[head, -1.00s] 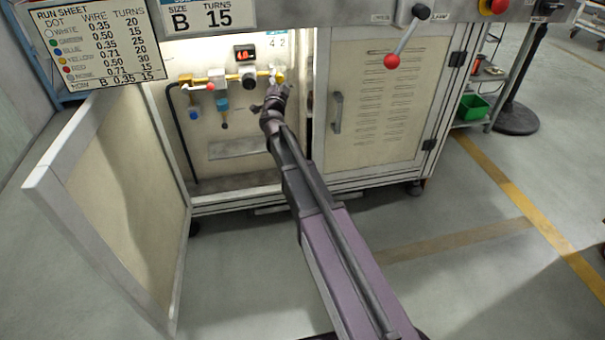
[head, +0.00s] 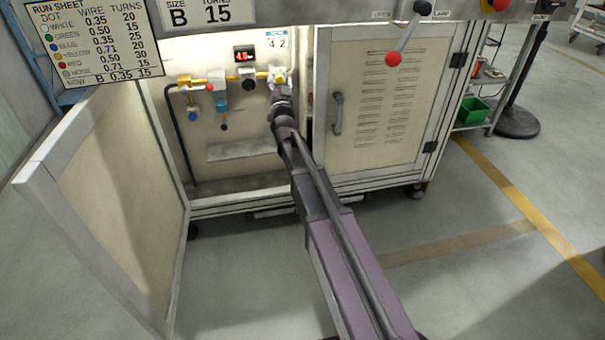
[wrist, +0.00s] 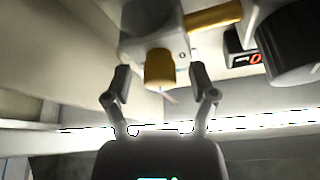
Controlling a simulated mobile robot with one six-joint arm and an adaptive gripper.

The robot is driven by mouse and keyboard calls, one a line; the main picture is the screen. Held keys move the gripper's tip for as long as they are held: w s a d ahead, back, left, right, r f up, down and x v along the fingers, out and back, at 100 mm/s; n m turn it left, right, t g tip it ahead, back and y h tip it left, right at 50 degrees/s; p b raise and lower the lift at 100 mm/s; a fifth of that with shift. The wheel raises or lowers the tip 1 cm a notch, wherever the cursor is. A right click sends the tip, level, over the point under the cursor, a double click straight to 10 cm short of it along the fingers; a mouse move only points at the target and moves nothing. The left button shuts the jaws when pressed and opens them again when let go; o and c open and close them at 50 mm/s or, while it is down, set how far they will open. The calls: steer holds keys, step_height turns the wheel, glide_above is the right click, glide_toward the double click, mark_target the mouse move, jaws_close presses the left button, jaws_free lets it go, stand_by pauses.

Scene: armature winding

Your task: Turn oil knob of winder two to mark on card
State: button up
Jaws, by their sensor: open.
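The oil knob, a small brass-yellow knob (wrist: 160,68), sits under a pale valve block at the right end of the brass pipe. In the wrist view it lies between the two fingertips of my gripper (wrist: 160,76), which is open with a gap visible on each side. In the head view my gripper (head: 281,92) reaches into the open cabinet just below the valve block (head: 278,74) and hides most of the knob. A small card (head: 277,40) with a teal header and the figures 4 and 2 is fixed above the valve.
A red-lit display (head: 244,53) and a black round knob (head: 248,82) are left of the valve. The open cabinet door (head: 100,180) stands to the left, and a closed vented door (head: 385,110) to the right. A run sheet (head: 95,45) hangs upper left.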

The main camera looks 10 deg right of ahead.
steer(key=shift+d+n+y, duration=0.1)
steer(key=shift+n+y, duration=0.9)
steer(key=shift+n, duration=0.7)
steer(key=shift+n+y, duration=1)
steer(key=shift+n, duration=0.7)
steer(key=a+b+v, duration=0.1)
steer(key=b+v, duration=0.5)
steer(key=v, duration=0.8)
steer(key=s+d+f+g+p, duration=0.1)
steer(key=s+f+g+p, duration=0.1)
steer(key=s+f+g, duration=0.2)
steer(key=s+d+f+m+g+h+p, duration=0.1)
steer(key=s+f+g+p, duration=0.2)
steer(key=f+g, duration=0.6)
steer(key=shift+s+d+f+h, duration=0.3)
steer(key=shift+s+d+f, duration=0.05)
steer(key=shift+s+f, duration=0.9)
steer(key=shift+r+p, duration=0.1)
steer(key=shift+p, duration=0.3)
